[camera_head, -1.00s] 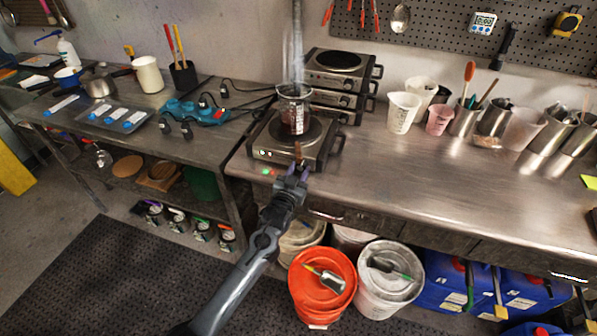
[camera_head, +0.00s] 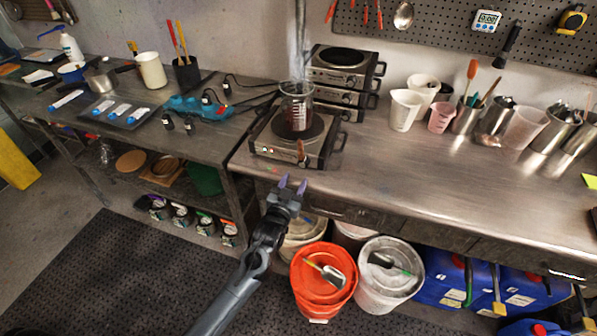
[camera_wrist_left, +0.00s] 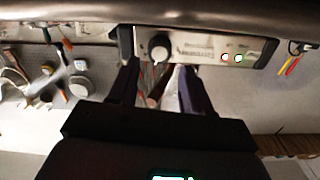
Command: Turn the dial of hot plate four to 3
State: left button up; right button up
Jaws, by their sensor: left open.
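I cannot read the scale or the plate's number. My left gripper (camera_head: 292,185) is open and empty, in front of and below the panel, apart from it. In the wrist view, its fingers (camera_wrist_left: 158,72) are either side of the dial's line. My right gripper is out of view.
More hot plates (camera_head: 345,75) are stacked behind. Beakers and metal tool cups (camera_head: 465,122) stand to the right. The bench front between is clear. An orange bucket (camera_head: 323,285) and a white bucket (camera_head: 388,290) stand on the floor below.

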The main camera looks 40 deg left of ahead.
pick_arm(q)
jog(key=v, duration=0.4)
jog(key=shift+s, duration=0.2)
jog(key=s+d+f+m+g+h, duration=0.25)
jog(key=s+d+f, duration=0.2)
jog(key=s, duration=0.25)
jog(key=s+d+f+m+g+h, duration=0.1)
jog(key=s+d+f+g+h, duration=0.25)
jog(key=s+d, duration=0.35)
jog(key=s+d+m+g, duration=0.1)
jog(key=s+d+g, duration=0.1)
jog(key=s+g, duration=0.35)
jog(key=s+d+g, duration=0.2)
jog(key=s+d, duration=0.1)
jog(key=s, duration=0.6)
notch_tip(320, 180, up, 36)
jog(key=p, duration=3.6)
jog(key=shift+s+a+f, duration=0.15)
jog(key=shift+a+f, duration=0.05)
jog(key=shift+a, duration=0.05)
